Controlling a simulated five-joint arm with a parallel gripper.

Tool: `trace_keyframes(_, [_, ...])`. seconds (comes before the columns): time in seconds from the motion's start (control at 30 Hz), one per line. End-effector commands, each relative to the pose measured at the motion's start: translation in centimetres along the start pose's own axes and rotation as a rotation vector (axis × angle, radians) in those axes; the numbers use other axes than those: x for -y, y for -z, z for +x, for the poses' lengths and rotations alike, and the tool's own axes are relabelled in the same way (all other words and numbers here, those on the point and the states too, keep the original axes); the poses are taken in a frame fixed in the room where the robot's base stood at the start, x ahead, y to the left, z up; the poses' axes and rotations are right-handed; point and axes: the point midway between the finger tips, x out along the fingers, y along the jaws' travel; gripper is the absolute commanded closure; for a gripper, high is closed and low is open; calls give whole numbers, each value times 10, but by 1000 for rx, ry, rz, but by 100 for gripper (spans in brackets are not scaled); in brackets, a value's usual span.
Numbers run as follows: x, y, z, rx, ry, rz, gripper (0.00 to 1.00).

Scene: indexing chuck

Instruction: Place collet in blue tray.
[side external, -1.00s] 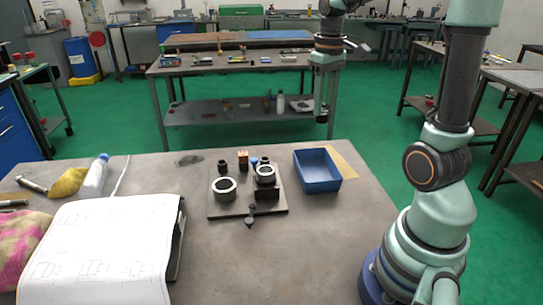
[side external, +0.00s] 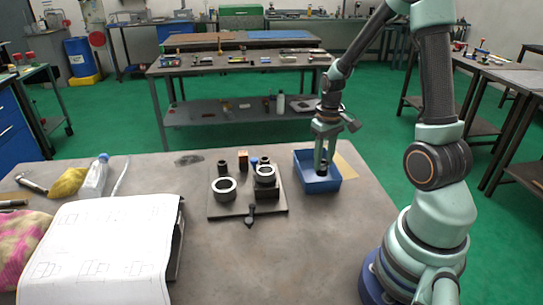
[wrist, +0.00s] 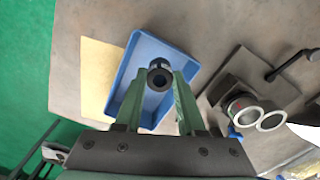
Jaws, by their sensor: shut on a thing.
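The collet (wrist: 158,77) is a small dark ring-shaped piece with a round bore. My gripper (wrist: 160,80) is shut on it, with one green finger on either side. The blue tray (wrist: 120,99) lies below the collet in the wrist view. In the side view, my gripper (side external: 321,160) points straight down with its fingertips inside the blue tray (side external: 326,184), below rim level. The collet shows there as a dark piece (side external: 322,171) at the fingertips. I cannot tell whether it touches the tray floor.
Left of the tray stands a dark fixture plate (side external: 231,209) with two ring-topped holders and a small lever. A yellow sheet (side external: 347,171) lies beside the tray. A large drawing (side external: 95,250) covers the front left.

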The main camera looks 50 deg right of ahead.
Motion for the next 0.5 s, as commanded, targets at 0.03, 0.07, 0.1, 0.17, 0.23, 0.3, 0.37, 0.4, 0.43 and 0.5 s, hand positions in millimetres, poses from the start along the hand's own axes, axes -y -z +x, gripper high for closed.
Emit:
trace_keyframes(0.03, [0,0,3,1,0,0,100])
trace_keyframes(0.07, [0,0,5,1,0,0,100])
trace_keyframes(0.1, [0,0,8,2,0,0,100])
trace_keyframes(0.17, [0,-1,15,3,1,0,100])
trace_keyframes(0.23, [0,-1,25,4,1,0,100])
trace_keyframes(0.3, [0,-1,34,3,1,0,100])
trace_keyframes(0.37, [0,-1,39,3,0,0,100])
trace_keyframes(0.4, [0,0,41,1,0,0,100])
trace_keyframes(0.43, [0,0,42,0,0,0,100])
trace_keyframes(0.5, [0,0,42,-1,0,0,100])
